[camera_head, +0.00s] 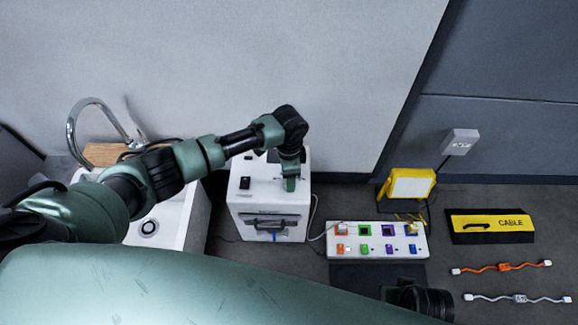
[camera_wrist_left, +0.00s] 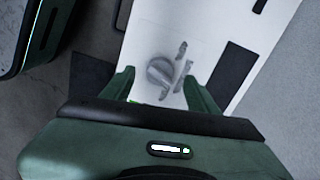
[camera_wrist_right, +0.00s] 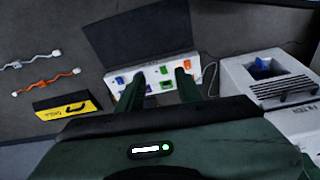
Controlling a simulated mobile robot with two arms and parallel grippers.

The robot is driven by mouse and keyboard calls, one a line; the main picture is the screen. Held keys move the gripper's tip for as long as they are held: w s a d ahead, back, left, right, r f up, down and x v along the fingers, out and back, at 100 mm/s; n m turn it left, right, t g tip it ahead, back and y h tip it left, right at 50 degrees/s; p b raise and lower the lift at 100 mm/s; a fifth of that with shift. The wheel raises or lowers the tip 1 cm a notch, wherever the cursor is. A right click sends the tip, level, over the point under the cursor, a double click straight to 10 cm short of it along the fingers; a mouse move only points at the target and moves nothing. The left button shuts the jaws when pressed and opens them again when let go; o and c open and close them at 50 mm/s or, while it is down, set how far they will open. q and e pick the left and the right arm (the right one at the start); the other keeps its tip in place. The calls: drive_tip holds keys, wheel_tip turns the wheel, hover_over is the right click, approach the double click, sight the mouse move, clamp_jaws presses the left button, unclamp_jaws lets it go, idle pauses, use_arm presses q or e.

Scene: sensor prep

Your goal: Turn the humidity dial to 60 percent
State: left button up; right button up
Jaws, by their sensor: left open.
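The white box unit (camera_head: 258,211) stands left of centre in the head view, with a dark switch on its top. My left gripper (camera_head: 291,183) points down over its top right part. In the left wrist view a round grey dial (camera_wrist_left: 160,72) sits on the white panel (camera_wrist_left: 150,20). The fingers of my left gripper (camera_wrist_left: 160,86) are apart on either side of the dial, without visible contact. I cannot read the dial's scale or setting. My right gripper (camera_wrist_right: 158,84) is open and empty, and a white panel with coloured blocks shows beyond its fingers.
A white strip with coloured blocks (camera_head: 376,255) lies right of the box, with a yellow lamp (camera_head: 409,184) behind it. A yellow and black cable case (camera_head: 490,226), an orange cable (camera_head: 501,267) and a white cable (camera_head: 517,299) lie further right. A sink (camera_head: 150,227) is at the left.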

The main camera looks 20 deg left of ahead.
use_arm(q)
drive_tip(key=shift+r+p, duration=0.6)
drive_tip(key=shift+r, duration=2.05)
use_arm(e)
drive_tip(key=shift+s+f, duration=0.2)
drive_tip(key=shift+f, duration=0.7)
drive_tip(key=shift+s+f, duration=0.2)
drive_tip(key=shift+f, duration=0.65)
drive_tip(key=shift+s+f, duration=0.2)
drive_tip(key=shift+f, duration=0.7)
